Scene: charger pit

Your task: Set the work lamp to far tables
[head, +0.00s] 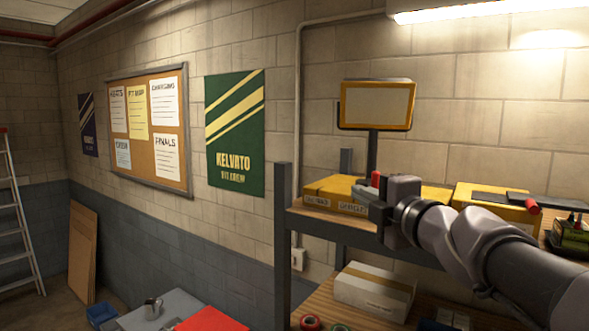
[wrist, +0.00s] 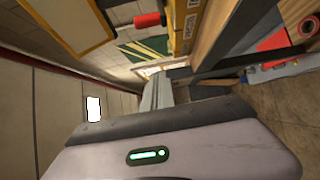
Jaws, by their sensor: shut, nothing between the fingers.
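The work lamp (head: 376,104) is a flat beige panel in an orange frame on a dark post, standing at the back of the shelf's upper board. Its face looks unlit. A red-tipped handle (head: 376,179) shows low by the post; whether it belongs to the lamp I cannot tell. My gripper (head: 385,205) is shut and empty in front of the post's foot, hiding part of it. In the wrist view the lamp's orange-edged panel (wrist: 72,22) is at upper left, and a red handle (wrist: 150,20) is beside it. No setting label is readable.
Yellow boxes (head: 325,190) stand on the upper board near my gripper. A dark flat item with a red end (head: 533,207) lies right. A white box (head: 373,291) is on the lower board. A grey shelf post (head: 283,240) rises at left.

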